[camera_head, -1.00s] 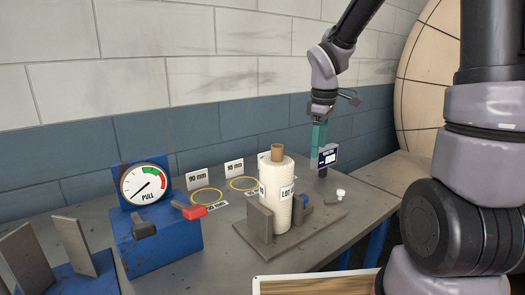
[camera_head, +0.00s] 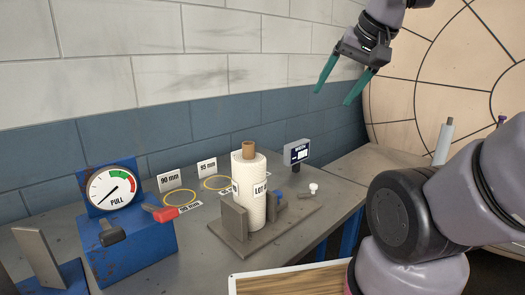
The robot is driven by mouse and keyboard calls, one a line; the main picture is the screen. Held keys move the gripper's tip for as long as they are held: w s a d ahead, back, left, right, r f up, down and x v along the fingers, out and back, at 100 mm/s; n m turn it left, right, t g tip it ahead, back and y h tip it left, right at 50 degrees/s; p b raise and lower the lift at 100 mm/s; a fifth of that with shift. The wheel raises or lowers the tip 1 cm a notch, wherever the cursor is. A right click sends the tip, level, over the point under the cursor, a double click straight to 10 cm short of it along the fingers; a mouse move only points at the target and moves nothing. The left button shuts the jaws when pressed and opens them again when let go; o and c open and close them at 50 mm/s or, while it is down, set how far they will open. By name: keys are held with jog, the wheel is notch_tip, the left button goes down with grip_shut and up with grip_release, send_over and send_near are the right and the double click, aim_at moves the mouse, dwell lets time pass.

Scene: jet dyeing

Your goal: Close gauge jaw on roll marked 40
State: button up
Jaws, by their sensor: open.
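A white roll (camera_head: 250,190) with a brown core stands upright in a grey gauge with a base plate (camera_head: 290,222) on the bench. A white knob (camera_head: 313,188) sits at the right end of the plate. My gripper (camera_head: 332,98) is open and empty, its teal fingers spread high above the bench, up and right of the roll.
A small display on a stand (camera_head: 297,153) is behind the gauge. A blue box with a PULL dial (camera_head: 112,188) and a red-handled part (camera_head: 163,213) are at the left. Yellow rings (camera_head: 180,197) lie by 90 mm and 95 mm cards. A large round tan panel (camera_head: 440,75) stands at right.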

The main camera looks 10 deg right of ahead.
dwell(0.9)
jog(key=n+g+h, duration=0.2)
jog(key=n+g, duration=0.5)
jog(key=n, duration=1.3)
send_over(277, 192)
notch_tip(277, 192, down, 24)
notch_tip(277, 192, down, 10)
jog(key=shift+s+r, duration=0.1)
jog(key=shift+s, duration=0.05)
